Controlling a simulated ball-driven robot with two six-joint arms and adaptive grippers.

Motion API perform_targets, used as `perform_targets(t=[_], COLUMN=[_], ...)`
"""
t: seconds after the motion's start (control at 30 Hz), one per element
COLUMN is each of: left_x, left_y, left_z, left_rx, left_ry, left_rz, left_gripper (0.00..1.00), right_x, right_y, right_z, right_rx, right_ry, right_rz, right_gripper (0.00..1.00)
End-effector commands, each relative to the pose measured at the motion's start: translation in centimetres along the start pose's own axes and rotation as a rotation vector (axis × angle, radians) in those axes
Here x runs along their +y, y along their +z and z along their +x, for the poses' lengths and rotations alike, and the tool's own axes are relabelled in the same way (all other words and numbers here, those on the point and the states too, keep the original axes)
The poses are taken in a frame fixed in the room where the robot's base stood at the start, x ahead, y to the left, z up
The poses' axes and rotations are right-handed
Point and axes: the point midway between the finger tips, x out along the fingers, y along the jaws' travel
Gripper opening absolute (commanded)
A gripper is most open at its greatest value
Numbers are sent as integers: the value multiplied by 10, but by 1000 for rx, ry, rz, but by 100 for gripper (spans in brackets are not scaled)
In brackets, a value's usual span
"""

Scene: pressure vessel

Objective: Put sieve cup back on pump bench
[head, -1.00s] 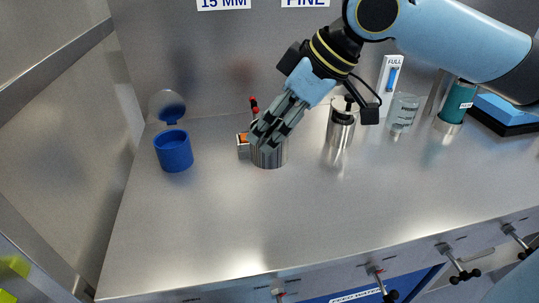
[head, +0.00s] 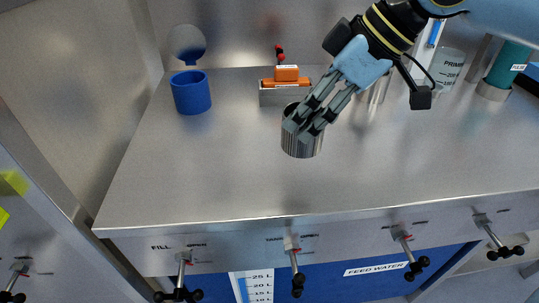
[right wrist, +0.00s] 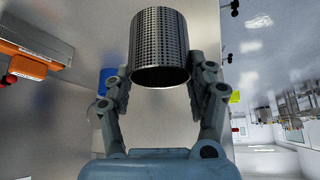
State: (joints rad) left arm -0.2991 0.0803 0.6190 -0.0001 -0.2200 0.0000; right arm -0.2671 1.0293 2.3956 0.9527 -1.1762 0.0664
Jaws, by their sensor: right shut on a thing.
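The sieve cup (head: 301,141) is a silver metal cylinder over the steel bench. In the right wrist view the cup (right wrist: 160,48) shows a perforated wall and sits between both fingers. My right gripper (head: 303,128) is shut on it, with the fingers coming down from the upper right. The right wrist view shows the same gripper (right wrist: 161,88) with a finger on each side of the cup. The pump bench (head: 220,170) is a bare steel top with a front edge. Whether the cup touches the bench is hard to tell. My left gripper is not in view.
A blue cup (head: 191,93) stands at the back left. An orange-topped block (head: 287,90) stands behind the sieve cup. A clear beaker (head: 447,68) and a green cylinder (head: 508,66) stand at the back right. Valve handles (head: 296,272) line the front panel. The left front bench top is clear.

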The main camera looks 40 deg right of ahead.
Motion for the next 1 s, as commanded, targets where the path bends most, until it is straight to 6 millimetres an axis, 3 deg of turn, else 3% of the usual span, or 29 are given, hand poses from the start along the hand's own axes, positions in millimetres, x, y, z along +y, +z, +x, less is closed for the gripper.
perform_targets(t=[0.17,0.53,0.9,1.0], left_x=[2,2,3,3], left_y=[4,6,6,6], left_z=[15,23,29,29], left_rx=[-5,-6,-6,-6], left_ry=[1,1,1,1], left_rz=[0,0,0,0], left_gripper=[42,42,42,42], right_x=[6,20,20,21], right_y=[-12,-33,-12,-11], right_z=[25,68,104,104], right_rx=[11,1,-2,-2], right_ry=[-2,1,1,2], right_rz=[7,2,3,1], right_gripper=[18,18,18,18])
